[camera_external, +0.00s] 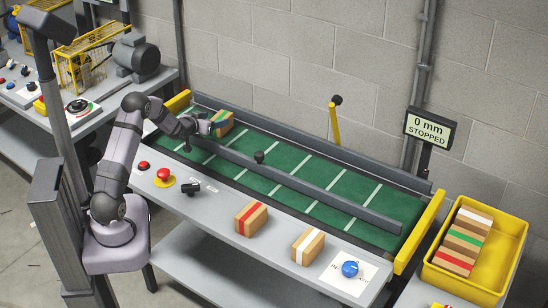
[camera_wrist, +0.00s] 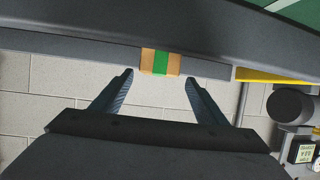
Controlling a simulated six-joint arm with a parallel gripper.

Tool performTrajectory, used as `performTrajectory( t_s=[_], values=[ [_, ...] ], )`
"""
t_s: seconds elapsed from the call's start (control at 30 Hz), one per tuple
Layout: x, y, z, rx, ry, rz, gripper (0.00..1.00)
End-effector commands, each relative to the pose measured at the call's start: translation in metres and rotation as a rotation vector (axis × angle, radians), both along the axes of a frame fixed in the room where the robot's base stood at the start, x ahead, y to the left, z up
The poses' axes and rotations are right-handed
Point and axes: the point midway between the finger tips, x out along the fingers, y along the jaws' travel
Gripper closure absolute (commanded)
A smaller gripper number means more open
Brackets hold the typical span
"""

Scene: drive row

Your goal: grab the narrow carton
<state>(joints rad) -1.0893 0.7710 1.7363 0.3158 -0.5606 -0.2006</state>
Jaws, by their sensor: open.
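A brown carton with a green stripe (camera_external: 225,119) stands at the left end of the green belt. In the wrist view its striped face (camera_wrist: 160,62) shows between my fingertips, just beyond them, with its top edge of view cut by a dark rail. My gripper (camera_wrist: 158,78) is open and empty, with a finger on each side of the carton's line. In the external view my gripper (camera_external: 211,127) is right beside this carton; whether they touch I cannot tell. Which carton is narrowest is hard to judge.
A red-striped carton (camera_external: 251,219) and a white-striped carton (camera_external: 307,246) stand on the front ledge. A yellow bin (camera_external: 509,235) at right holds several cartons. A dark rail (camera_external: 300,184) runs along the belt (camera_external: 325,184). The display (camera_external: 430,128) reads 0 mm STOPPED.

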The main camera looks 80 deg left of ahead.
Motion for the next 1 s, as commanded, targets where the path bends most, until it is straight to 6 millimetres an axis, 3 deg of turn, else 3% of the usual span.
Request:
performTrajectory(
  t_s=[0.23, 0.63, 1.0],
  values=[
    [0.005, 0.004, -0.003, -0.002, 0.001, -0.001, 0.33],
    [0.029, 0.03, -0.018, 0.0, 0.0, -0.001, 0.33],
    [0.033, 0.035, -0.022, -0.001, 0.0, -0.001, 0.33]
  ],
)
